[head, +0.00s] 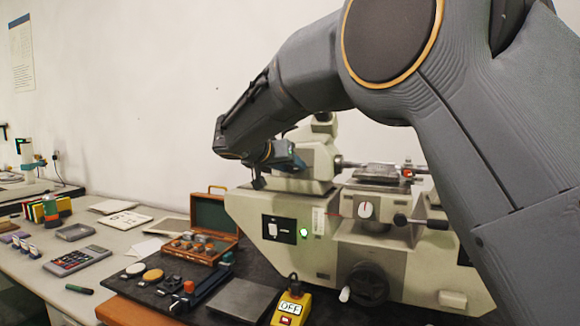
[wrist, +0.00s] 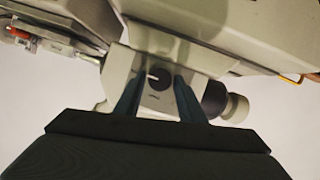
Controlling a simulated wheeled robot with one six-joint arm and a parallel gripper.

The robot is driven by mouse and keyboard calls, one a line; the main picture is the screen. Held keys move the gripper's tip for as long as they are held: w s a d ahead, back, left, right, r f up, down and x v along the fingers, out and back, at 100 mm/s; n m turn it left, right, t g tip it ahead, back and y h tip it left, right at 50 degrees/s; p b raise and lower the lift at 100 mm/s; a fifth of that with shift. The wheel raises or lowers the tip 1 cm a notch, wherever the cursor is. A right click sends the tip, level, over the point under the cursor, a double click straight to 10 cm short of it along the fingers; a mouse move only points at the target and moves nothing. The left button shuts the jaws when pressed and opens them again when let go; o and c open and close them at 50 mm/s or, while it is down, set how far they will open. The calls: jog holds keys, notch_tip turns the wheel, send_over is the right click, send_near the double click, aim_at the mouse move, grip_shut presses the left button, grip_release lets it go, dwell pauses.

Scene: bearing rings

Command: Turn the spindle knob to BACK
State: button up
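In the wrist view a round dark knob (wrist: 161,80) with a white pointer line sits on a pale face of the machine. Its pointer aims to the left in that view. The small lettering beside it is too small to read. My gripper (wrist: 159,75) is open, with one finger on each side of the knob. I cannot tell whether either finger touches it. In the head view my gripper (head: 258,181) hangs at the left end of the machine's headstock (head: 300,180), and the dark knob is hidden there.
The pale bench machine (head: 330,255) also carries a white dial with a red line (head: 366,209), a green lamp (head: 304,233) and a handwheel (head: 369,284).

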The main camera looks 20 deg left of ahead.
jog(key=c, duration=0.7)
jog(key=shift+o, duration=0.2)
jog(key=shift+a+f+n+h+b, duration=0.15)
jog(key=shift+a+n+h+b, duration=0.05)
jog(key=shift+n+h+b, duration=0.75)
jog(key=n+h, duration=0.1)
jog(key=n+b, duration=0.1)
jog(key=n, duration=0.1)
jog(key=shift+a+f+n+t+h, duration=0.1)
jog(key=shift+f+n+t+h, duration=0.05)
jog(key=shift+n+t+h, duration=0.15)
jog(key=n+h, duration=0.1)
jog(key=n, duration=0.1)
jog(key=n+t+b, duration=0.1)
jog(key=n, duration=0.1)
jog(key=shift+a+f+t+h, duration=0.1)
jog(key=shift+f+t+h, duration=0.05)
jog(key=shift+t+h, duration=0.2)
jog(key=shift+f+n+t+h+b, duration=0.1)
jog(key=shift+n+t+h+b, duration=0.25)
jog(key=shift+n, duration=0.85)
jog(key=shift+f+n+t+h+b, duration=0.15)
jog(key=shift+n+t+b, duration=0.2)
jog(key=shift+n, duration=0.8)
jog(key=shift+r, duration=0.1)
